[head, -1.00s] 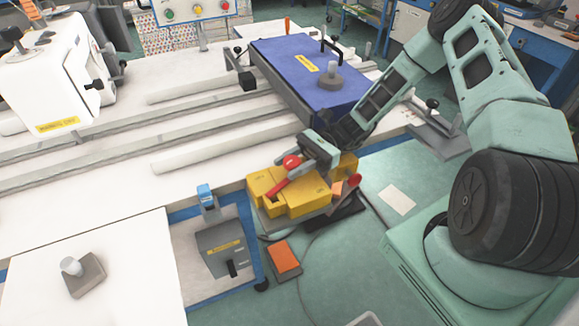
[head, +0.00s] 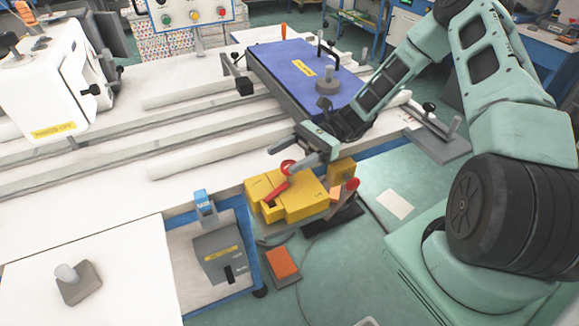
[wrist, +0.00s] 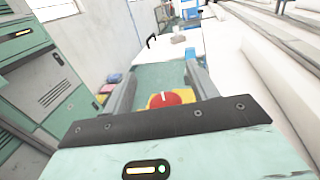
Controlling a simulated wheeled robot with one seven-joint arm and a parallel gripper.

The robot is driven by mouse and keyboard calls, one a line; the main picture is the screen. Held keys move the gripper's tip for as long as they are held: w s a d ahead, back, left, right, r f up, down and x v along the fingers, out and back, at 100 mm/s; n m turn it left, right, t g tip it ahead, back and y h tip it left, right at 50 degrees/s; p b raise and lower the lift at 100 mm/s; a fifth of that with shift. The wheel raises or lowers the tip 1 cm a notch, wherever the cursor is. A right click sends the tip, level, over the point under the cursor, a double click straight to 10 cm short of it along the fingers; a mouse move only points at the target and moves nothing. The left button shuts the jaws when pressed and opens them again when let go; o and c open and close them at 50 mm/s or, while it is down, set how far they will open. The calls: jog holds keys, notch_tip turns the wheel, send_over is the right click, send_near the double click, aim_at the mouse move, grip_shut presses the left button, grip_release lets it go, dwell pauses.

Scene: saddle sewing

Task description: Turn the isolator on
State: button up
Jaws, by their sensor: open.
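A yellow box (head: 305,203), which looks like the isolator, sits by the table's front edge in the head view. A red lever (head: 275,192) lies slanted across its top, and a round red knob (head: 288,167) shows at its back. My gripper (head: 308,157) is just above and behind the box, beside the red knob. In the wrist view a red knob (wrist: 166,98) with a white line sits over yellow between my two spread fingers. My gripper (wrist: 165,78) is open there. Its mount hides the knob's lower part. I cannot tell whether the fingers touch it.
A blue box (head: 295,90) with a grey knob lies on the white table behind my gripper. A grey box with a black lever (head: 220,253) stands at the front left, and an orange pad (head: 282,262) lies nearby. Long white rails (head: 200,150) cross the table.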

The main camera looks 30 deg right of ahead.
notch_tip(320, 180, up, 6)
jog(key=shift+r, duration=0.1)
